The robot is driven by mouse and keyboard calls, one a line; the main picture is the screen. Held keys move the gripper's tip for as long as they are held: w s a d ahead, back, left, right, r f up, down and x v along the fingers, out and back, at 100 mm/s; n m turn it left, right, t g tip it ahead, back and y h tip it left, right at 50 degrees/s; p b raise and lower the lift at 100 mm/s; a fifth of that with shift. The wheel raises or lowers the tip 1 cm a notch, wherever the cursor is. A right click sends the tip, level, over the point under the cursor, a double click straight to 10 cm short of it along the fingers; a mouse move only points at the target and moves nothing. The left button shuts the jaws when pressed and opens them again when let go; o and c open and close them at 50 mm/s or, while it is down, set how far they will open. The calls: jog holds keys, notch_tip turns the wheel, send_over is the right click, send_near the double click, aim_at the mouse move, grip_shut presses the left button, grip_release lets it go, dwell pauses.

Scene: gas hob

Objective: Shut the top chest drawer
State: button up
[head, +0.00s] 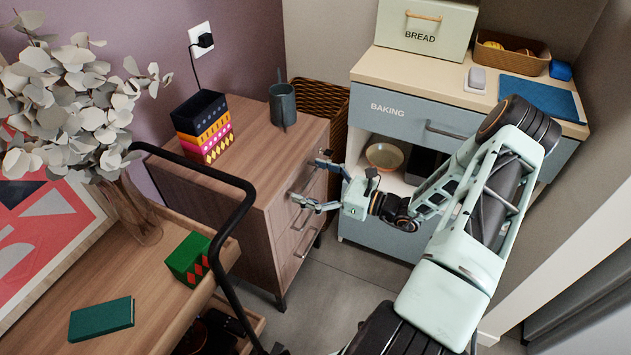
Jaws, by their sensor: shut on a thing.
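The wooden chest (228,150) stands against the mauve wall, with its drawer fronts facing right in the head view. Its top drawer (290,183) lies just under the chest top. I see no clear gap at the drawer, and I cannot tell whether it stands slightly out. My gripper (311,179) is at this drawer front, with one finger towards the far side and one towards the near side. It is shut on the top drawer handle (304,183), which is partly hidden by the fingers. Lower drawers with metal handles (304,243) sit below.
A patterned box (203,128) and a grey-green mug (283,105) stand on the chest. A wicker basket (318,100) is behind it. A black-railed trolley (240,215) is near left. The blue-grey baking cabinet (385,225) stands right. Floor (335,285) before the chest is clear.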

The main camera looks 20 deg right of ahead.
jog(key=shift+w+r, duration=0.1)
jog(key=shift+w, duration=0.1)
jog(key=o, duration=1.4)
jog(key=shift+w+a, duration=0.1)
jog(key=v, duration=1.2)
